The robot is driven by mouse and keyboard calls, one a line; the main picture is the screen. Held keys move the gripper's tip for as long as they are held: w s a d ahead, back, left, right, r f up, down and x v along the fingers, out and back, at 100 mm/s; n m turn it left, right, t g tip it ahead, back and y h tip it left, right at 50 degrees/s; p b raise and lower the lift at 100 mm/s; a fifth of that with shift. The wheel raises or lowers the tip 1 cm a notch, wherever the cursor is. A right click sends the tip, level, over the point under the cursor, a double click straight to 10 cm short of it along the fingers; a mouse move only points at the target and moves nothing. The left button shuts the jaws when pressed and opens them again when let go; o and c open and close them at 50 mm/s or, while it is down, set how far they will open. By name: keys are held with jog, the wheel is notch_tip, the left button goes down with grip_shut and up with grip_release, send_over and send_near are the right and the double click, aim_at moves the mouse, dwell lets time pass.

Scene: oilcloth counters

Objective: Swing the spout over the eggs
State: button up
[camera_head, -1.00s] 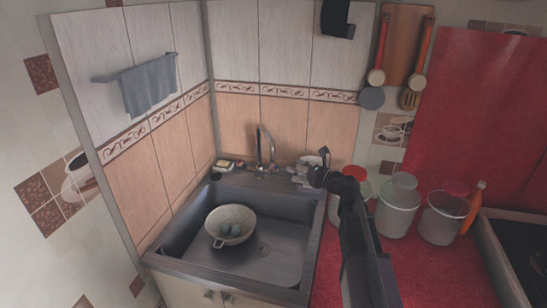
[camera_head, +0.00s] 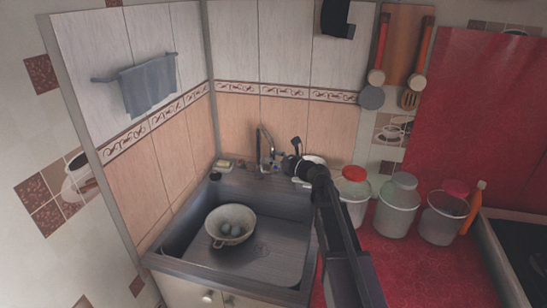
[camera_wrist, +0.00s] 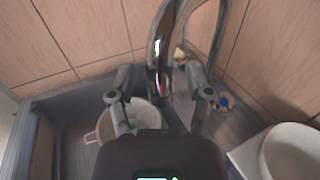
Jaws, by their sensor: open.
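The shiny metal spout (camera_head: 259,143) rises at the back of the sink and arches forward. In the wrist view the spout (camera_wrist: 161,45) hangs down between the two spread fingers of my gripper (camera_wrist: 162,95); I cannot tell whether either finger touches it. In the head view my gripper (camera_head: 279,158) is just right of the spout, open and empty. Several pale eggs (camera_head: 232,230) lie in a light colander (camera_head: 215,221) in the left part of the sink basin. The spout's end is behind and to the right of the colander. My gripper partly hides the colander (camera_wrist: 98,134) in the wrist view.
The dark sink (camera_head: 277,257) sits in the corner against tiled walls. A yellowish sponge (camera_head: 223,164) lies on its back left rim. A white round vessel (camera_wrist: 294,152) is close right of my gripper. Red-lidded canister (camera_head: 354,176) and other jars stand on the red counter (camera_head: 402,270).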

grip_shut()
jog(key=shift+s+t, duration=0.1)
jog(key=shift+t, duration=0.2)
